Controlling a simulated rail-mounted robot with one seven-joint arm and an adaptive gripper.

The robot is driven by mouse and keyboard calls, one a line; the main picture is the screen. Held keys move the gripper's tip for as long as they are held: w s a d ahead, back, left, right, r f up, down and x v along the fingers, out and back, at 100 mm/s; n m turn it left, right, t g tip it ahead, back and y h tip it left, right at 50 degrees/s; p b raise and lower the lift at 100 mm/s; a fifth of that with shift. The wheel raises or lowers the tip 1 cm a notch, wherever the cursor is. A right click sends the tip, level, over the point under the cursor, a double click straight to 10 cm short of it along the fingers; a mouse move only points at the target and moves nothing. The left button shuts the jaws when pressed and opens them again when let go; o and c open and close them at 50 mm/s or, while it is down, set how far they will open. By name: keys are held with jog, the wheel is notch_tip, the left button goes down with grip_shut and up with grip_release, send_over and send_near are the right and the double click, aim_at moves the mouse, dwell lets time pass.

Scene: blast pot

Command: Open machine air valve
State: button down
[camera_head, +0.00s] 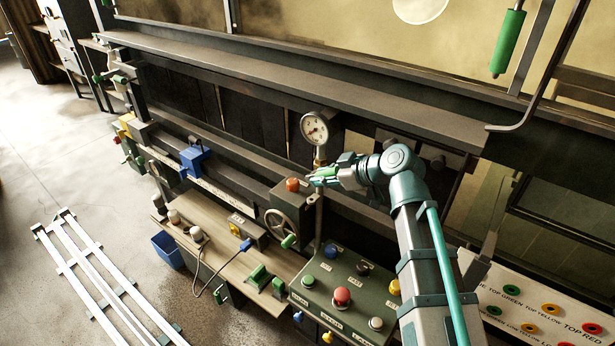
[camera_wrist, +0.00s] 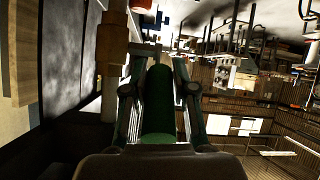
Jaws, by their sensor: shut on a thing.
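My gripper (camera_head: 325,175) is beside the pipe below the round pressure gauge (camera_head: 314,128), at the middle of the head view. In the wrist view its two fingers (camera_wrist: 158,75) flank a green cylindrical handle (camera_wrist: 160,105) and are shut on it. Green also shows at the gripper in the head view (camera_head: 346,158). I take the handle to be that of the air valve; the valve's body and its angle are mostly hidden by my gripper.
An orange knob (camera_head: 292,184) and a handwheel (camera_head: 284,228) are close to the left of my gripper. A control panel (camera_head: 325,278) with several buttons stands below. A long dark beam (camera_head: 290,80) runs behind. Open floor (camera_head: 60,150) lies at far left.

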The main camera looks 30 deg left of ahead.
jog(key=shift+s, duration=0.15)
jog(key=c, duration=0.9)
grip_release()
jog(key=shift+d+r, duration=0.15)
jog(key=shift+d, duration=0.1)
jog(key=d, duration=0.5)
jog(key=s+d+r, duration=0.1)
jog(key=d, duration=0.4)
jog(key=d+r, duration=0.1)
jog(key=d, duration=0.4)
jog(key=shift+s+d+r, duration=0.15)
jog(key=shift+s+d, duration=0.05)
jog(key=shift+d, duration=0.1)
